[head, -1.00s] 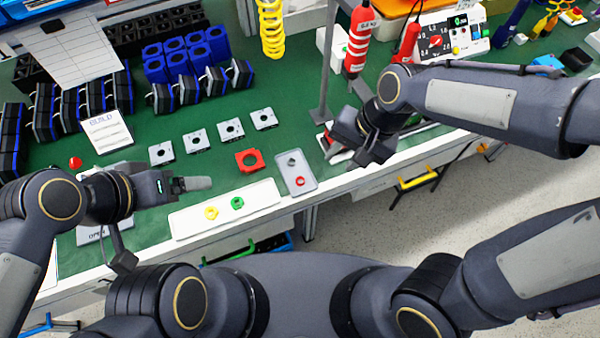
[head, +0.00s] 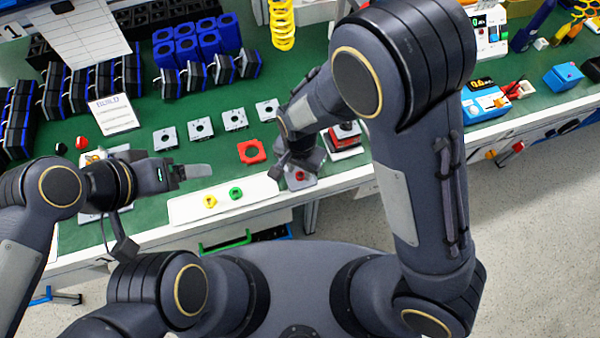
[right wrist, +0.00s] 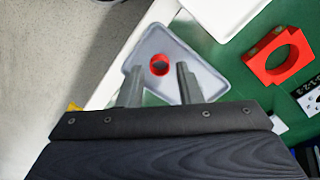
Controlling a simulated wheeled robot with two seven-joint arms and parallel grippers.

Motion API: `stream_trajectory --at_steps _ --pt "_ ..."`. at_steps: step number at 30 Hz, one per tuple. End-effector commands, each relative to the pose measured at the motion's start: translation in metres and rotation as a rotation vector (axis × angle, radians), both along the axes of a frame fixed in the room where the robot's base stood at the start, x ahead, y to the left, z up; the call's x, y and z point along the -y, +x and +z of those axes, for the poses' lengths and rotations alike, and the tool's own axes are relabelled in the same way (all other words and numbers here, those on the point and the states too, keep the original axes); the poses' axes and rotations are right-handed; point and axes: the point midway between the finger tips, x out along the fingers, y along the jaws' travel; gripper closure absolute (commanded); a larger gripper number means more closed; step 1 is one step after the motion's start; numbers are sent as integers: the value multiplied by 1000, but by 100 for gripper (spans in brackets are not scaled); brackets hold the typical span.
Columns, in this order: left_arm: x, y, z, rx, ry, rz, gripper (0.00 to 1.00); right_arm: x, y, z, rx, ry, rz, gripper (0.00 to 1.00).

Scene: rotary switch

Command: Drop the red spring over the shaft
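The red spring (right wrist: 159,65) shows as a small red ring on a pale grey tray (right wrist: 205,75) in the right wrist view. It also shows in the head view (head: 300,176), close by my right gripper (head: 287,174). In the right wrist view the right gripper (right wrist: 160,84) has its two fingers apart, with the spring just beyond the gap between their tips. Nothing is held. I cannot make out the shaft; my right gripper and arm cover part of the tray.
A white tray (head: 260,190) with a yellow ring (head: 210,201) and a green ring (head: 236,193) lies left of the grey tray. A red square frame (head: 251,152) lies behind it. The bench's front edge is close.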

Motion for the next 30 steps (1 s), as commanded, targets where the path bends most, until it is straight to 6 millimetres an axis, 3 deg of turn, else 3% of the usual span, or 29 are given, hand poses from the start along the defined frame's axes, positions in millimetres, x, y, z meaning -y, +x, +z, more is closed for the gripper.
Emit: stream_trajectory --at_steps 3,11,18,30 --pt "0 0 0 0 0 0 17 1 0 -11 -2 -1 0 68" --pt "0 0 0 0 0 0 17 0 0 -13 0 1 1 68" --pt "0 0 0 0 0 0 17 0 0 -13 0 1 1 99" --pt "0 0 0 0 0 0 17 0 0 -5 2 2 1 100"
